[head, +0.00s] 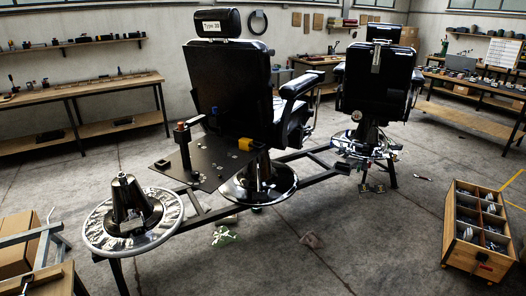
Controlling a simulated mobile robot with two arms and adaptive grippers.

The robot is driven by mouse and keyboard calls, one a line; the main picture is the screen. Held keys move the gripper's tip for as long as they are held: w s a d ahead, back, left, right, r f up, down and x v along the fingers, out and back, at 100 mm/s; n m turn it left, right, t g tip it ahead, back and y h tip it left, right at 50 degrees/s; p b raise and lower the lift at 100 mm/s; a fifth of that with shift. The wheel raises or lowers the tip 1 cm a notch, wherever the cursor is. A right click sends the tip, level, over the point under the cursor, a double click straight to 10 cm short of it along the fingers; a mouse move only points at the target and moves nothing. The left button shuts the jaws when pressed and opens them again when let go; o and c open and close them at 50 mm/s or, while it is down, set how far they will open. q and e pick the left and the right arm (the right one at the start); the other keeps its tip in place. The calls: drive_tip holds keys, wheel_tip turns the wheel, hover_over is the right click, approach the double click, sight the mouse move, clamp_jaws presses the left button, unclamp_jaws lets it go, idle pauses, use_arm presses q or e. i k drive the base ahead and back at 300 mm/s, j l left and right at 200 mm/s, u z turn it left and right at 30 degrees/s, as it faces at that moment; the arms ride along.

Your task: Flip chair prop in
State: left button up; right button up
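A black barber chair (232,92) with a "Type 30" label (212,26) on its headrest shows its back, mounted on a round metal base (258,184). A flat dark plate (205,160) lies low behind it, with an upright post (185,146) topped in orange-red and a yellow block (246,144) at its right. A second black chair (376,88) stands farther right. I cannot tell for certain which part is the chair prop. Neither of my grippers is in view.
A low dark frame (190,212) carries the chairs and an empty round base (133,217) with a black cone. A wooden crate (462,246) stands at right. Workbenches (85,90) line the walls. Small debris (223,235) lies on the floor; the front middle floor is mostly clear.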

sight(245, 144)
drive_tip(key=i+j, duration=0.15)
drive_tip(key=i, duration=0.25)
drive_tip(key=i+l+z, duration=0.2)
drive_tip(key=i, duration=0.35)
drive_tip(key=i+l+z, duration=0.25)
drive_tip(key=i, duration=0.3)
drive_tip(key=i+l+z, duration=0.2)
drive_tip(key=i, duration=0.35)
